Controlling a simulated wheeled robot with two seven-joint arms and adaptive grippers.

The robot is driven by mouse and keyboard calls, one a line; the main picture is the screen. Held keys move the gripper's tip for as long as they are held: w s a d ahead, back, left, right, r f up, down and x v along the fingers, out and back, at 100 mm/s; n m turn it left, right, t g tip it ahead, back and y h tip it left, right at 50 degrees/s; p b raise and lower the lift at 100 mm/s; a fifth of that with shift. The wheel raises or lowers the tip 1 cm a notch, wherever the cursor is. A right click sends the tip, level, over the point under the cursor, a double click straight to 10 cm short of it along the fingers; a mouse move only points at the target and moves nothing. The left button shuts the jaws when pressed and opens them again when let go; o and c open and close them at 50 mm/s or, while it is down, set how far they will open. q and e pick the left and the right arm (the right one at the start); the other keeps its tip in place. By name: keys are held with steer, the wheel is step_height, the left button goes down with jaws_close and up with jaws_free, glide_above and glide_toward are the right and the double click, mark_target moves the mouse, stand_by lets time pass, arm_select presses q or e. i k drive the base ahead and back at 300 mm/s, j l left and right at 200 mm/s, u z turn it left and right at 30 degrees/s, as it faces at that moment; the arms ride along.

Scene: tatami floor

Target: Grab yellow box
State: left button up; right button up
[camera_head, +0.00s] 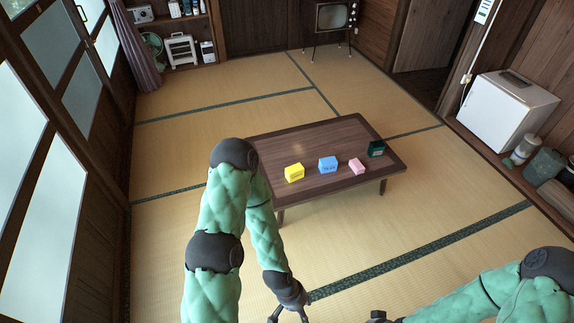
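The yellow box (294,172) stands on the low brown table (325,140), at the left end of a row of small boxes. My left gripper (288,317) hangs low in front of the table, near the bottom edge of the view. Its two fingers are spread apart and look open, with nothing seen between them; the tips are cut off by the picture edge. It is well apart from the yellow box. Only a bit of my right gripper (378,318) shows at the bottom edge, so its fingers are hidden.
A blue box (328,165), a pink box (357,166) and a dark green box (376,149) stand to the right on the same table. A white fridge (503,112) stands at the right wall. The tatami floor around the table is clear.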

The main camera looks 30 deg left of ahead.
mark_target(294, 172)
steer(key=i+j, duration=0.15)
steer(key=j, duration=0.25)
steer(key=i+j+z, duration=0.1)
steer(key=j, duration=0.25)
steer(key=i+j, duration=0.15)
steer(key=j, duration=0.25)
steer(key=i+j, duration=0.15)
steer(key=j, duration=0.25)
steer(key=i+j+z, duration=0.1)
steer(key=j, duration=0.3)
steer(key=i+j, duration=0.15)
steer(key=j, duration=0.25)
steer(key=i+j+z, duration=0.1)
steer(key=j, duration=0.3)
steer(key=i+j, duration=0.3)
steer(key=i+j+z, duration=0.1)
steer(key=i+j, duration=0.15)
steer(key=j, duration=0.25)
steer(key=i+j, duration=0.55)
steer(key=j, duration=0.3)
steer(key=l+z, duration=0.05)
